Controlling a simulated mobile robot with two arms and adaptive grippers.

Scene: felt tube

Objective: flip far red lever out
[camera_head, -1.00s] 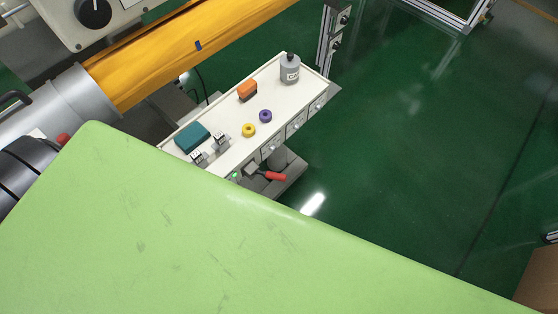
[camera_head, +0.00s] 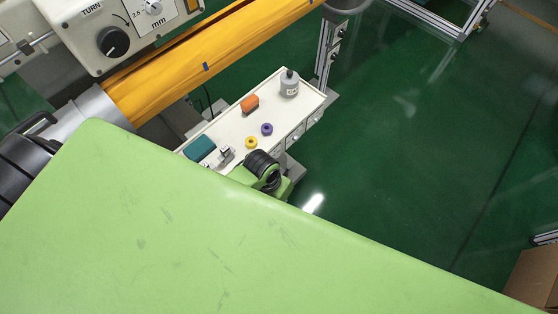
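No red lever shows in the head view now. The light green surface filling the lower half and a green and black arm part of mine cover the places where red handles showed before. The yellow felt tube (camera_head: 215,57) runs diagonally across the upper left, with a small blue mark on it. Its lower left end meets a grey cylinder (camera_head: 92,108). Neither of my grippers can be seen, so their fingers are hidden or out of view.
A white control panel with a black knob (camera_head: 113,41) is at the top left. A white drawer bench (camera_head: 275,110) holds a grey bottle (camera_head: 289,84), an orange block (camera_head: 250,103), a teal block (camera_head: 200,148), and yellow and purple rings. Green floor is open at right.

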